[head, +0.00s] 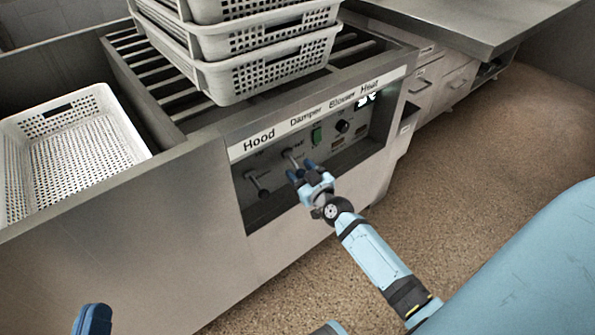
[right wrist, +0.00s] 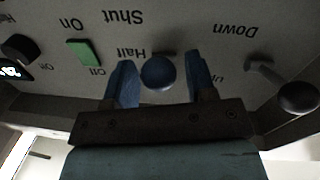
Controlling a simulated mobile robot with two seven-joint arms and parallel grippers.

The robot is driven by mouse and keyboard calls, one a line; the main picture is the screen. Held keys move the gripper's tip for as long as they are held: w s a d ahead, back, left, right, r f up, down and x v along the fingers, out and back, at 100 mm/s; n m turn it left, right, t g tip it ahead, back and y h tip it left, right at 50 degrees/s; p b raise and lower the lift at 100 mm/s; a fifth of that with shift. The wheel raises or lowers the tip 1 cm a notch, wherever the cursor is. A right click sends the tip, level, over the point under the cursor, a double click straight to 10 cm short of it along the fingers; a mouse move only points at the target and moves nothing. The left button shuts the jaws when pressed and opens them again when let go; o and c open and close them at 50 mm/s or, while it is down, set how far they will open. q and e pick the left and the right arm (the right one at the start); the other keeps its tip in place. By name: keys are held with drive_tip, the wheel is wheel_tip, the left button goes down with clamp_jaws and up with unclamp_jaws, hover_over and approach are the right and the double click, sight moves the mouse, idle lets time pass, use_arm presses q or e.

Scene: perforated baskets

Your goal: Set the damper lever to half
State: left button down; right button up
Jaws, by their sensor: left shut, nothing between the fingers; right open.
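The damper lever (head: 290,155) sits on the recessed control panel under the "Damper" label. In the right wrist view its round knob (right wrist: 158,72) shows close to the printed "Half", with "Shut" further off; the picture there is upside down. I cannot tell the lever's exact setting. My right gripper (head: 302,173) is open at the panel. In the right wrist view its blue fingers (right wrist: 162,80) stand on either side of the knob, with a gap on both sides. My left gripper (head: 92,318) is shut and empty at the bottom left, away from the panel.
The hood lever (head: 257,185) is left of the damper lever; its knob (right wrist: 298,97) is near my fingers. The green switch (head: 317,136) and black dial (head: 342,126) are to the right. Stacked white baskets (head: 265,72) stand above. Another basket (head: 70,150) is at left.

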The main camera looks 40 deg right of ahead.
drive_tip(key=shift+w, duration=0.75)
